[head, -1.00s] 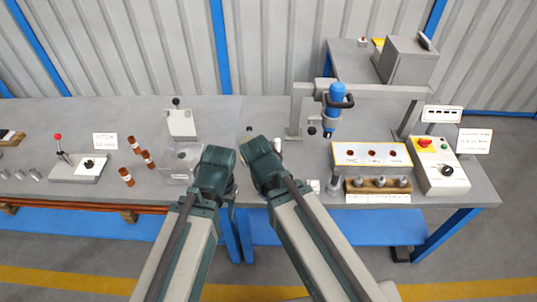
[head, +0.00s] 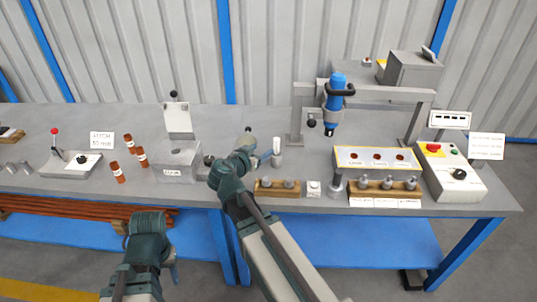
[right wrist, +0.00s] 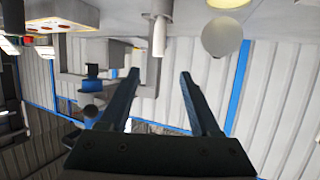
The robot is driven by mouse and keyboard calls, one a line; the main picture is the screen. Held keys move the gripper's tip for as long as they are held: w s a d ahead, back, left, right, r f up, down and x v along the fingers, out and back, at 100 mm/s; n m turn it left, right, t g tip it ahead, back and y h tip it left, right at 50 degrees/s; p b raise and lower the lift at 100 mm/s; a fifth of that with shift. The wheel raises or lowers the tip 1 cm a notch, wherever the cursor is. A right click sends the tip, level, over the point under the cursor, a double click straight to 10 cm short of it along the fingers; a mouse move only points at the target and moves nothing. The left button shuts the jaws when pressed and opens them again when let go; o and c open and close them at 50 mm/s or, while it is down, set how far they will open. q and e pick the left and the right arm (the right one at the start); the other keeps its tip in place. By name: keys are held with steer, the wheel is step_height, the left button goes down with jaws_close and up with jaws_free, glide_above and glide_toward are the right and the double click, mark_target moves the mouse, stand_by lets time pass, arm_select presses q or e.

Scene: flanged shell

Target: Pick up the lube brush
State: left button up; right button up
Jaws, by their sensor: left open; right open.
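What looks like the lube brush, a white upright handle (head: 277,145), stands in a small grey holder (head: 277,160) on the bench. My right gripper (head: 266,157) is open just left of it. In the right wrist view, which is upside down, the white handle (right wrist: 159,38) lies ahead of my open right fingers (right wrist: 159,74), roughly in line with the gap between them. The fingers look empty, and the brush's lower end is hidden in the holder. My left gripper (head: 173,268) is low in front of the bench, away from the brush.
A wooden block with metal parts (head: 277,188) sits in front of the holder. A blue press tool (head: 335,100) hangs from a grey frame to the right. A dark-knobbed post (head: 248,130) is close behind my right gripper. A grey box (head: 178,160) stands left.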

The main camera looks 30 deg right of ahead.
mark_target(275, 142)
steer(key=b+x, duration=0.2)
steer(key=x, duration=0.5)
steer(key=shift+w+f, duration=0.1)
steer(key=shift+f, duration=0.05)
steer(key=shift+w+d+f+b, duration=0.15)
steer(key=shift+w+d+b, duration=0.2)
steer(key=shift+d, duration=0.25)
steer(key=b+x, duration=0.2)
steer(key=x, duration=0.3)
steer(key=shift+f, duration=0.2)
steer(key=shift+s+r, duration=0.1)
steer(key=shift+c, duration=0.5)
jaws_close()
